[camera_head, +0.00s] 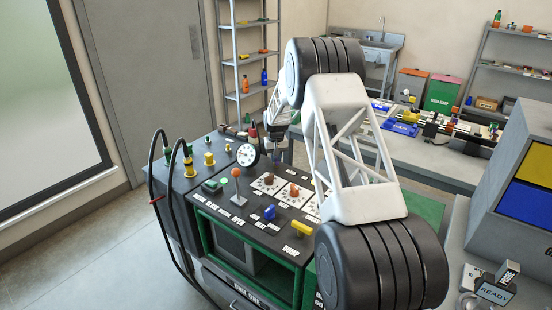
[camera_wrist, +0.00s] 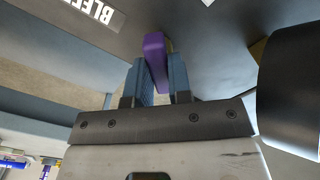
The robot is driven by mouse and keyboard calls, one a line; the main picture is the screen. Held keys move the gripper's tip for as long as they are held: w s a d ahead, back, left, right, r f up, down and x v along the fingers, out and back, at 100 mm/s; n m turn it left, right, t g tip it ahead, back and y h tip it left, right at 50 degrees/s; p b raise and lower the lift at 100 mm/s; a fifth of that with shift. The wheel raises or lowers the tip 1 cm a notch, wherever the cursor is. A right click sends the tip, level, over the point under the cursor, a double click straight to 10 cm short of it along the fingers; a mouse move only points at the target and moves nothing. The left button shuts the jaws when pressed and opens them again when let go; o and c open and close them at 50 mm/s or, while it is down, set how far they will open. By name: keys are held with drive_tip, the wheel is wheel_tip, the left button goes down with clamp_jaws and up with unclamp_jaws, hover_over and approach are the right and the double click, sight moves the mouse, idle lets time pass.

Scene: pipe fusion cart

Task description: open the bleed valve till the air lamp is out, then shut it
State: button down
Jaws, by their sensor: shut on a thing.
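In the wrist view a purple handle (camera_wrist: 157,58) stands between the two blue-grey fingers of my gripper (camera_wrist: 160,80). A white label reading "BLEE…" (camera_wrist: 97,10) is on the panel beside it, cut off by the picture's edge. My gripper is shut on the purple handle. In the head view my gripper (camera_head: 278,150) reaches down at the back edge of the cart's control panel (camera_head: 262,238), and the handle there is hidden or too small to make out. I cannot tell which light on the panel is the air lamp, nor whether it is lit.
Black hoses (camera_head: 172,205) hang at the cart's left. A workbench (camera_head: 440,165) stands behind on the right. A dark rounded part (camera_wrist: 300,90) is close to my gripper's right.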

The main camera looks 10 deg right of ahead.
sight(276, 158)
drive_tip(key=m, duration=0.3)
drive_tip(key=shift+m, duration=0.4)
drive_tip(key=m, duration=0.4)
drive_tip(key=shift+m, duration=0.3)
drive_tip(key=c, duration=1)
unclamp_jaws()
drive_tip(key=shift+c, duration=0.2)
drive_tip(key=shift+r, duration=0.15)
drive_tip(key=shift+r, duration=3.75)
